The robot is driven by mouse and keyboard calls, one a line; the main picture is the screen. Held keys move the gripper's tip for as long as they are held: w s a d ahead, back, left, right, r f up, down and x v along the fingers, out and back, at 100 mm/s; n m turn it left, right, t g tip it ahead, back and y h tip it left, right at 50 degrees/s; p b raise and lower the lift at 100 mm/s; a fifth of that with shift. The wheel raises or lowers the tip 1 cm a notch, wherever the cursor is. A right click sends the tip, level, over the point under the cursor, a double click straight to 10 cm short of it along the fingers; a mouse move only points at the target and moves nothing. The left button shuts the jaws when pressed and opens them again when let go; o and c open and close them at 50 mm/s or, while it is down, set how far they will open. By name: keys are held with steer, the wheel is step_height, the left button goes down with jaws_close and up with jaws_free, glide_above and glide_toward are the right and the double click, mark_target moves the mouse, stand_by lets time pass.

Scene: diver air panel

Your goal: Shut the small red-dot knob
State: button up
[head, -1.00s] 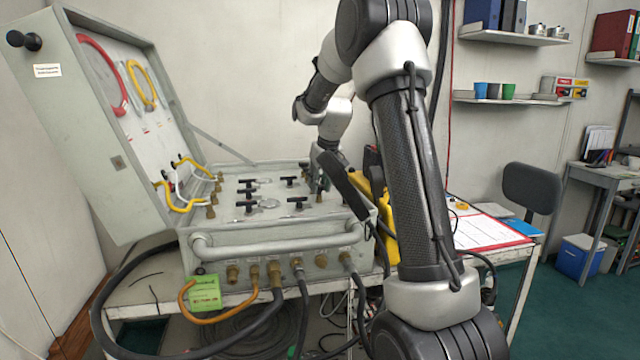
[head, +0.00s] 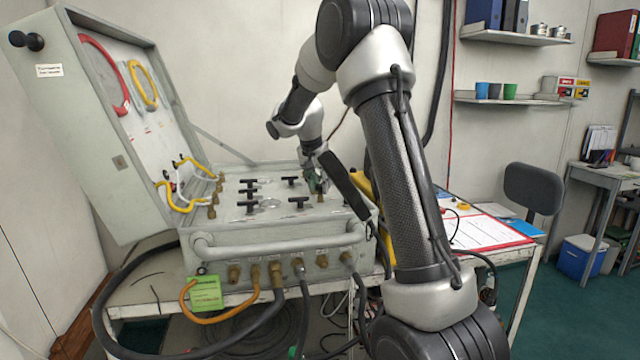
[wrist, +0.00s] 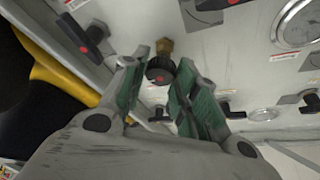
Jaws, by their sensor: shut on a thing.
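The small red-dot knob (wrist: 160,70) is round and black with a red dot, on a brass stem at the panel's edge in the wrist view. My gripper (wrist: 157,72) has green-padded fingers, one on each side of the knob, and is shut on it. In the head view my gripper (head: 315,183) reaches down to the right side of the grey air panel (head: 275,215); the knob is largely hidden there by the fingers.
Several black T-handles (head: 297,202) stand on the panel left of my gripper. A gauge (wrist: 300,20) and a red-dotted handle (wrist: 88,40) lie close by in the wrist view. The open lid (head: 110,130) rises at left; a yellow object (head: 362,187) stands at right.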

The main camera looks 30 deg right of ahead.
steer(key=shift+m, duration=0.6)
steer(key=shift+g, duration=0.3)
steer(key=o, duration=1)
steer(key=v, duration=1.2)
steer(key=shift+a, duration=0.15)
